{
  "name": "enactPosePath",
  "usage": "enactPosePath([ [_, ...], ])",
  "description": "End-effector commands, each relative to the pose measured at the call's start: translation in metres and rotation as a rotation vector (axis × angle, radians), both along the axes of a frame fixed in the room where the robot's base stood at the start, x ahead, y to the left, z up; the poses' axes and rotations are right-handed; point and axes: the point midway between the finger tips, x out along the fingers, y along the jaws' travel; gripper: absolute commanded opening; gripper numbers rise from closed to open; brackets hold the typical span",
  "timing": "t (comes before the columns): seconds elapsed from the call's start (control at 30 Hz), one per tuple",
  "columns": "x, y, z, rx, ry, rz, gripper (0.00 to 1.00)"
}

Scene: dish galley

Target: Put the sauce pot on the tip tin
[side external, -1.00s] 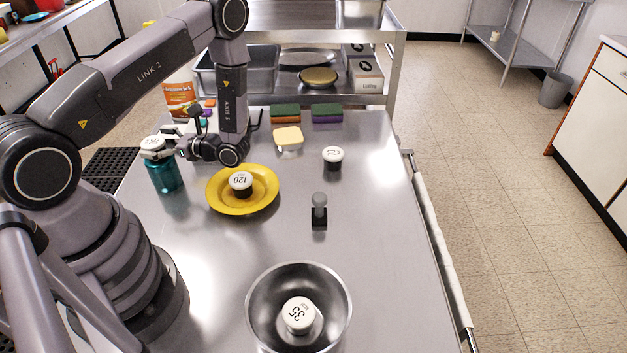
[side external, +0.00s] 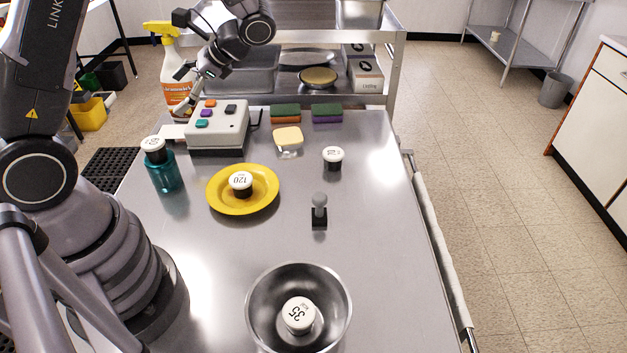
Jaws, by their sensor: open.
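Several small dark pots with white numbered lids are in view. I cannot tell which is the sauce pot. One pot (side external: 240,184) marked 120 sits on a yellow plate (side external: 228,207). Another pot (side external: 333,158) stands alone on the table. A similar white-lidded dark piece (side external: 154,149) tops a teal container (side external: 166,178); I cannot tell whether this container is the tip tin. My gripper (side external: 182,90) is open and empty, raised at the back left near the spray bottle, apart from the pots.
A box with coloured buttons (side external: 218,127) and an orange spray bottle (side external: 172,75) stand at the back left. Sponges (side external: 285,113) and a butter-coloured block (side external: 288,137) lie at the back. A grey-knobbed black piece (side external: 319,212) stands mid-table. The table's right side is clear.

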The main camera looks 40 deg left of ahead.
Motion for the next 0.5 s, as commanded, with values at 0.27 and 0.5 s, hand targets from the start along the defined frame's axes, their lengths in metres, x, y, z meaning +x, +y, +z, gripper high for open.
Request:
enactPosePath([
  [0.27, -0.042, -0.049, 0.081, -0.239, -0.553, 0.143, 0.86],
  [0.5, -0.080, -0.087, 0.125, -0.459, -0.994, 0.215, 0.86],
])
